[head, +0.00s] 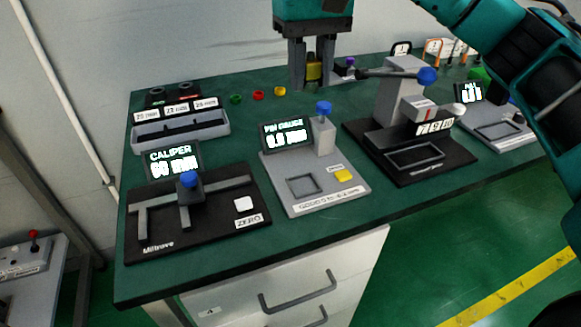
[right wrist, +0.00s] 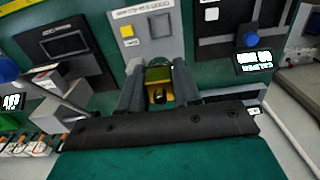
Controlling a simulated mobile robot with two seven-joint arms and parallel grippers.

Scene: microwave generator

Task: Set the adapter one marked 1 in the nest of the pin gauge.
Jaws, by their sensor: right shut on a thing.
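My right gripper (head: 312,84) is at the top of the head view, above the back of the table, fingers pointing down. It is shut on a small yellow, brass-like piece, the adapter (head: 314,71); no mark 1 can be read on it. The adapter also shows between the fingers in the right wrist view (right wrist: 158,76). The pin gauge (head: 341,196) is a grey plate with a display, a blue-topped post and a yellow button. Its nest (head: 304,185), a square frame at the front left of the plate, looks empty. The gripper is behind and above the gauge, apart from it. My left gripper is not in view.
The caliper station (head: 215,230) stands left of the gauge, and a dark station with a lever (head: 440,166) stands to the right. A grey tray (head: 181,133) is at the back left. Small coloured rings (head: 258,95) lie behind the gauge.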

